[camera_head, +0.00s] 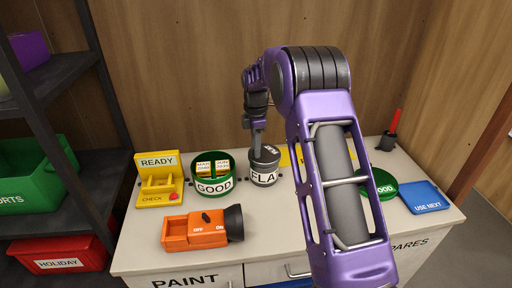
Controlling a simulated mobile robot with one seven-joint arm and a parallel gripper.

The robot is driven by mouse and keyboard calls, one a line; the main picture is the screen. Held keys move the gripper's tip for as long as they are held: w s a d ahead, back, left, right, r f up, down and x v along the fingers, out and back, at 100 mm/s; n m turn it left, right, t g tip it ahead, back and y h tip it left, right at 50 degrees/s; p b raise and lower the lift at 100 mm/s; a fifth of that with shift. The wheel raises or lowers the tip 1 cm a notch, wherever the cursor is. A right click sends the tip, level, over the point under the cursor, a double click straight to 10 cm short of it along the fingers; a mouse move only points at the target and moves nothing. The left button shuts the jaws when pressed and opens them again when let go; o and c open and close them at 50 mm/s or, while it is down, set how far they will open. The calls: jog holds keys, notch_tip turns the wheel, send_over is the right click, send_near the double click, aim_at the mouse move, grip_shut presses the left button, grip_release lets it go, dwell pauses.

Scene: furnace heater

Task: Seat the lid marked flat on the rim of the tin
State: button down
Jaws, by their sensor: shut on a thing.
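The lid marked flat (272,150) is a dark grey disc with small white lettering. It is at the top of a grey tin (264,176), which has a white label reading "FLA", the rest cut off from view. My gripper (258,151) is small and dark at the end of my purple arm, and it is shut on the lid at the tin's top. The lid looks tilted, but I cannot tell whether it touches the rim all round. My arm hides the area just right of the tin.
A green "GOOD" tin (213,188) with yellow batteries stands left of the grey tin. A yellow "READY" stand (158,180), an orange torch (195,231), a green "GOOD" lid (383,186), a blue "USE NEXT" tray (426,196) and a red-handled tool (394,126) share the bench.

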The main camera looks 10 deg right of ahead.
jog(key=shift+f+b, duration=0.4)
jog(key=shift+f, duration=0.65)
dwell(0.4)
jog(key=c, duration=0.6)
grip_release()
jog(key=shift+r, duration=0.1)
notch_tip(320, 180, up, 17)
jog(key=p, duration=0.2)
jog(key=shift+r, duration=0.15)
jog(key=shift+a, duration=0.1)
